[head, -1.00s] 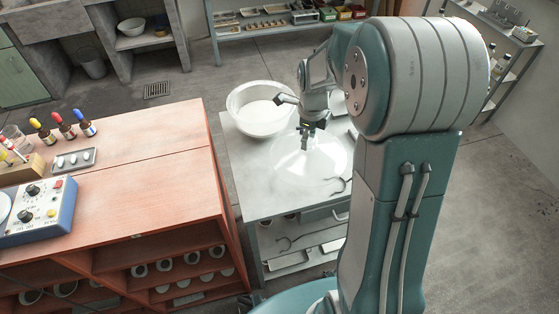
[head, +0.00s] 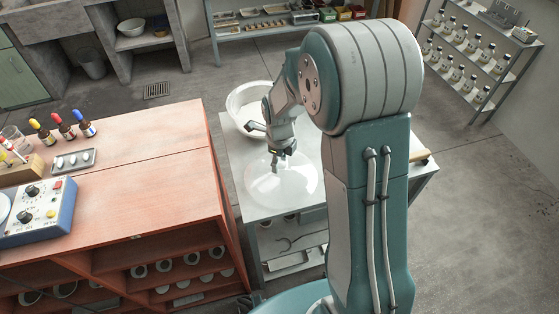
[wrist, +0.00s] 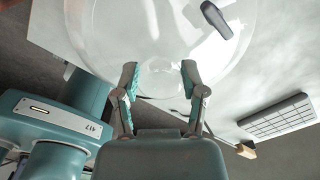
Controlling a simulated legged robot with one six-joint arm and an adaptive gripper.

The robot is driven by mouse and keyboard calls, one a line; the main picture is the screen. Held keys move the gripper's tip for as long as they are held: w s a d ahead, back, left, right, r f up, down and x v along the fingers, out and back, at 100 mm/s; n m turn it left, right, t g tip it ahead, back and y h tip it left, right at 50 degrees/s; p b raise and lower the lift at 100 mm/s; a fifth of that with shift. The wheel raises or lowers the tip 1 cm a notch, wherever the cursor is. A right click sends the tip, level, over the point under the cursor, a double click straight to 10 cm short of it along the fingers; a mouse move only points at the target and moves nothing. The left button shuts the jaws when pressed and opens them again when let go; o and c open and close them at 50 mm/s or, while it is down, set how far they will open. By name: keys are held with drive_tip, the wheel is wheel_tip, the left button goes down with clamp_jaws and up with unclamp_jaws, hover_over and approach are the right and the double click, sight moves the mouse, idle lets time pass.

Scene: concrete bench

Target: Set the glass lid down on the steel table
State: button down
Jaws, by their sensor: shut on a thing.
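The glass lid (head: 270,186) is a clear, wide dome over the left front part of the steel table (head: 236,152) in the head view. In the wrist view the lid (wrist: 110,35) fills the top middle. My gripper (wrist: 160,82) is shut on the lid, its two teal-padded fingers on either side of the lid's top, with the grip itself partly hidden by glare. In the head view my gripper (head: 281,158) is above the dome, pointing down. I cannot tell whether the lid's rim touches the table or hangs just above it.
A white bowl (head: 240,102) stands behind the lid on the table. A pale ribbed panel (wrist: 275,117) and a dark rounded object (wrist: 216,18) show in the wrist view. The orange bench (head: 150,170) is close on the left. My arm hides much of the table's right side.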

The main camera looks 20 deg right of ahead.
drive_tip(key=shift+c, duration=0.8)
unclamp_jaws()
drive_tip(key=shift+f, duration=0.15)
drive_tip(key=s+r+n+t, duration=0.1)
drive_tip(key=s+r+n, duration=0.25)
drive_tip(key=r, duration=0.55)
drive_tip(key=s+r+n+t, duration=0.15)
drive_tip(key=r+n, duration=0.25)
drive_tip(key=r, duration=0.5)
drive_tip(key=s+r+n+t, duration=0.1)
drive_tip(key=s+r+n, duration=0.1)
drive_tip(key=s+n, duration=0.6)
drive_tip(key=s+r+n+t, duration=0.2)
drive_tip(key=s+r+n, duration=0.1)
drive_tip(key=s+n, duration=0.5)
drive_tip(key=shift+n, duration=1.75)
